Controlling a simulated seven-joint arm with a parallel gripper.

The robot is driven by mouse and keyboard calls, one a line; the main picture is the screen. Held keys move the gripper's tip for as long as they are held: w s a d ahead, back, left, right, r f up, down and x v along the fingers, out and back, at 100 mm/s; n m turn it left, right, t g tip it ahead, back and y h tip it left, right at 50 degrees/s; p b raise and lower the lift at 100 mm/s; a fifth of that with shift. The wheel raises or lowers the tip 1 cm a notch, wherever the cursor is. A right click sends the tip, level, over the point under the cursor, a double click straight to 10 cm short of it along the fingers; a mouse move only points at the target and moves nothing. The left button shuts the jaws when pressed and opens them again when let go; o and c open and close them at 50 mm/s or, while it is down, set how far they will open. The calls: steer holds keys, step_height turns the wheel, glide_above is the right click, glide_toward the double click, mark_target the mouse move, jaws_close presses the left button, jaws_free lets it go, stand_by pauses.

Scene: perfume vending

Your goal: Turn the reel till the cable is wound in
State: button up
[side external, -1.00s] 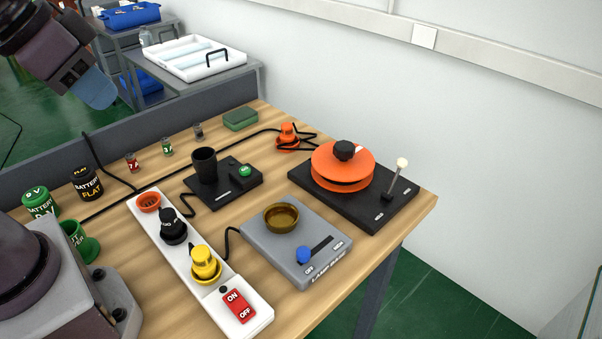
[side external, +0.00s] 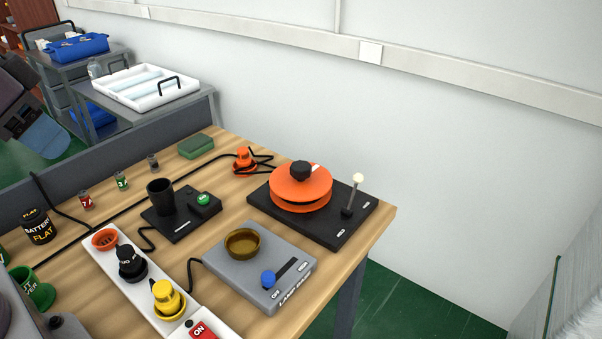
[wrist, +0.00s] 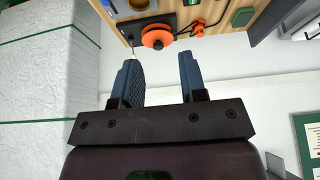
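The orange reel (side external: 300,190) with a black knob (side external: 300,170) on top sits on a black base at the table's far right corner. A lever with a white ball tip (side external: 357,180) stands on the same base. The black cable (side external: 262,162) lies loose beside the reel, by an orange plug (side external: 244,160). The reel also shows at the top of the wrist view (wrist: 157,37). My gripper (wrist: 160,75) is open and empty, well away from the reel. In the side view only part of my arm shows at the left edge.
A grey lamp base (side external: 260,265) with a brass bowl, a black cup stand (side external: 180,222) and a white power strip (side external: 120,275) with plugs stand left of the reel. A green block (side external: 195,146) lies at the back edge. A wall (side external: 450,150) rises behind the table.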

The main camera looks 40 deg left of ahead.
steer(key=o, duration=0.7)
steer(key=w+f+g, duration=0.1)
steer(key=w+f+n+g, duration=0.1)
steer(key=f, duration=0.1)
steer(key=w+f+g, duration=0.1)
steer(key=w, duration=0.1)
steer(key=shift+a+f+n+h, duration=0.25)
steer(key=shift+a+n+h, duration=0.05)
steer(key=shift+n+h, duration=0.1)
steer(key=n+t+h, duration=0.7)
steer(key=n+h, duration=0.2)
steer(key=n, duration=1.6)
glide_toward(298, 165)
steer(key=x, duration=1)
steer(key=shift+w+d+f, duration=0.15)
steer(key=shift+d+f, duration=0.05)
steer(key=shift+d, duration=0.15)
steer(key=c, duration=1.3)
